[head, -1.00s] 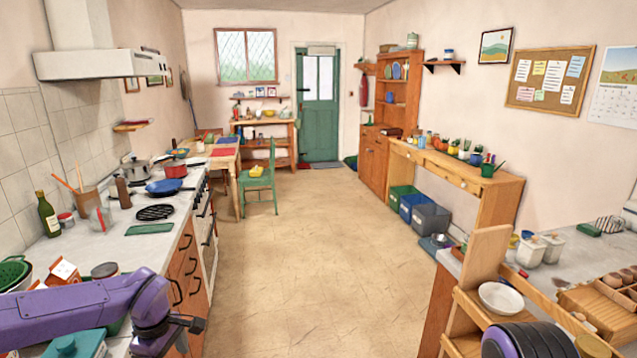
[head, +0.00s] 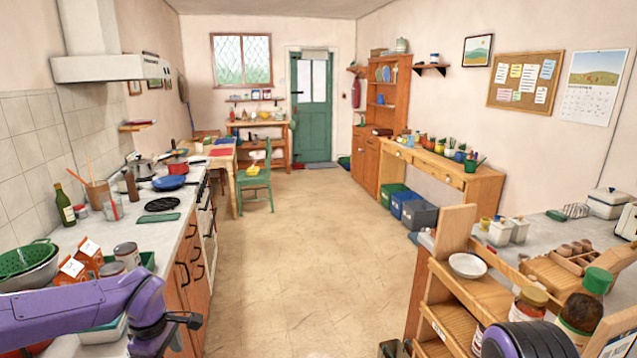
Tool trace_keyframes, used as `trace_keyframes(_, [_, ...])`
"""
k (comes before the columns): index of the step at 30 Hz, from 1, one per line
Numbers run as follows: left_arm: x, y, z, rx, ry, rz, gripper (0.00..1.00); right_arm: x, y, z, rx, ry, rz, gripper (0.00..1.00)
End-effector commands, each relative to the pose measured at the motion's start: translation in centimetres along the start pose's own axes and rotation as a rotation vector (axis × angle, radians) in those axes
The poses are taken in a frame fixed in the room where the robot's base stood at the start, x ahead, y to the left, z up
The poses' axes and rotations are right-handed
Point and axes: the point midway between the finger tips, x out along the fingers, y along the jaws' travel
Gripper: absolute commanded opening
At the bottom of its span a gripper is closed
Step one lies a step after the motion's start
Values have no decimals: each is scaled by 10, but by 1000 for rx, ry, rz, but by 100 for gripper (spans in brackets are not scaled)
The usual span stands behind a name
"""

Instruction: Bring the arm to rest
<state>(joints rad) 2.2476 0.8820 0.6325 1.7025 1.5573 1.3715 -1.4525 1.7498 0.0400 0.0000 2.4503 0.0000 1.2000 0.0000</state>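My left arm is purple and comes in from the lower left, folded low beside the left counter. Its dark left gripper (head: 192,320) points right, over the counter's front edge, and looks empty; its fingers are too small and dark to tell open from shut. At the bottom right a purple and black ridged part of mine shows in front of the wooden shelf unit (head: 466,296). My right gripper is not in view.
The left counter (head: 135,225) holds a green colander (head: 25,258), cartons, a bottle and pans. At right, the shelf unit carries a white bowl (head: 467,265) and jars.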

Motion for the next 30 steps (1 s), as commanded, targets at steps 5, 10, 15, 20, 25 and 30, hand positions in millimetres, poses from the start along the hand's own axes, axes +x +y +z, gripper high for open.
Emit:
trace_keyframes(5, [4,2,-10,-105,65,45,97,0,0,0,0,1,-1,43])
trace_keyframes(10, [19,0,-18,-180,196,116,97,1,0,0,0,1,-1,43])
trace_keyframes(15, [83,-17,-16,-150,395,224,97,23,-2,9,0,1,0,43])
trace_keyframes(20, [186,-62,5,55,525,341,97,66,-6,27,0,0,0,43])
trace_keyframes(25, [308,-154,37,416,485,357,97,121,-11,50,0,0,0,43])
trace_keyframes(30, [392,-259,45,783,396,216,97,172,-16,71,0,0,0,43])
